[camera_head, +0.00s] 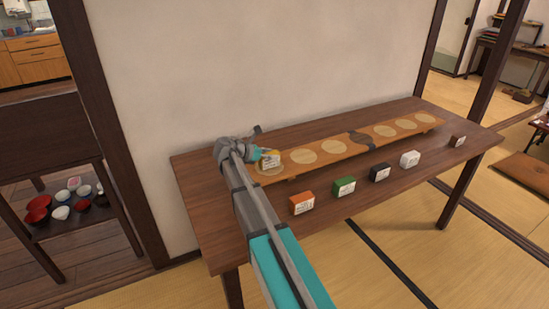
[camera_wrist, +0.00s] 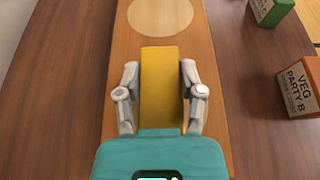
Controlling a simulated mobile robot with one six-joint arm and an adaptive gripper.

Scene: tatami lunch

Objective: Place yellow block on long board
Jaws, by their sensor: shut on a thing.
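The long board (camera_head: 360,152) is a light brown plank with several pale circles and a dark patch near its middle, lying along the table. My gripper (camera_head: 264,154) is at the board's left end, shut on the yellow block (camera_head: 272,156), which has a white label. In the wrist view the yellow block (camera_wrist: 161,92) is between both fingers of the gripper (camera_wrist: 160,80), with the board (camera_wrist: 205,60) beneath. The block is over the leftmost circle area; I cannot tell whether it touches the board.
On the dark wooden table (camera_head: 220,205), an orange block (camera_head: 302,203), a green block (camera_head: 344,187), a dark block (camera_head: 380,172), a white block (camera_head: 410,158) and a brown block (camera_head: 458,141) stand in front of the board. A wall is behind.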

